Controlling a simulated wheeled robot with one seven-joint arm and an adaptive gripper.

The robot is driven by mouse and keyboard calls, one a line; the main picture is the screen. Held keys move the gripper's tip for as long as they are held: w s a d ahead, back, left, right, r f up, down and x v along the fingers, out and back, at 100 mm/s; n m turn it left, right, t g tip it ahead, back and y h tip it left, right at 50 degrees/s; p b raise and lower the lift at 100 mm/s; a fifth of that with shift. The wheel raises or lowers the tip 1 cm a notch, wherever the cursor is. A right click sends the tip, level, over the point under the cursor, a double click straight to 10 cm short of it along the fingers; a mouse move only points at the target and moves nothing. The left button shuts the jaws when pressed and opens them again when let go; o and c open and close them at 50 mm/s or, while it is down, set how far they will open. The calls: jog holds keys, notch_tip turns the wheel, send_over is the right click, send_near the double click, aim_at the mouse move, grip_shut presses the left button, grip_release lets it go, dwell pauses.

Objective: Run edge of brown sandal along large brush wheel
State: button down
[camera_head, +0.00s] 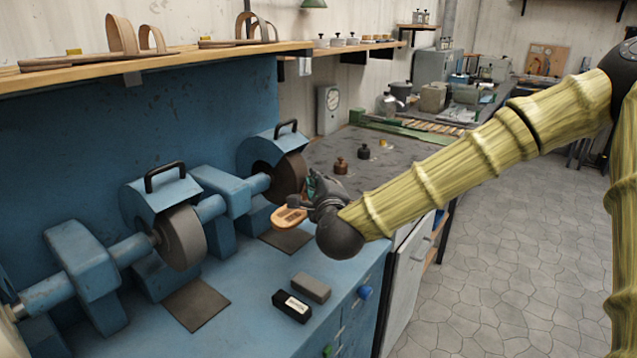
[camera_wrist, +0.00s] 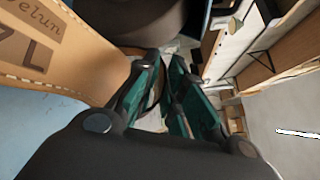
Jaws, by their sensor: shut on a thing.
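The brown sandal (camera_head: 288,217) is in my gripper (camera_head: 313,188), its light tan sole beside the fingers. In the wrist view the sandal (camera_wrist: 85,52) fills the upper left, with dark lettering on it. The teal fingers of my gripper (camera_wrist: 168,92) are close together; the gripped part is mostly hidden between them. A dark brown wheel (camera_head: 291,177), which looks like the brush wheel, sits under the far blue hood, just above the sandal. It also shows at the top of the wrist view (camera_wrist: 128,18). I cannot tell whether sandal and wheel touch.
A grey wheel (camera_head: 183,238) stands nearer on the same blue machine. A black block (camera_head: 292,306) and a grey block (camera_head: 311,287) lie on the blue bench. Dark pads (camera_head: 196,304) lie below the wheels. A wooden shelf (camera_head: 150,63) with sandals runs above. Open floor lies right.

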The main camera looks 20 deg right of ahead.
jog(key=shift+s+a+r+b, duration=0.1)
jog(key=shift+s+a+b, duration=0.35)
jog(key=shift+s+a, duration=0.4)
jog(key=shift+s+a+b, duration=0.45)
jog(key=shift+s+a, duration=0.15)
jog(key=shift+a, duration=0.35)
dwell(2.3)
jog(key=shift+a, duration=0.15)
dwell(1.2)
jog(key=shift+s+a+r+b, duration=0.1)
jog(key=shift+s+a+b, duration=0.15)
jog(key=shift+s+a, duration=0.25)
jog(key=shift+s+a+b, duration=0.2)
jog(key=shift+s+a, duration=0.1)
jog(key=shift+a, duration=0.35)
dwell(1.4)
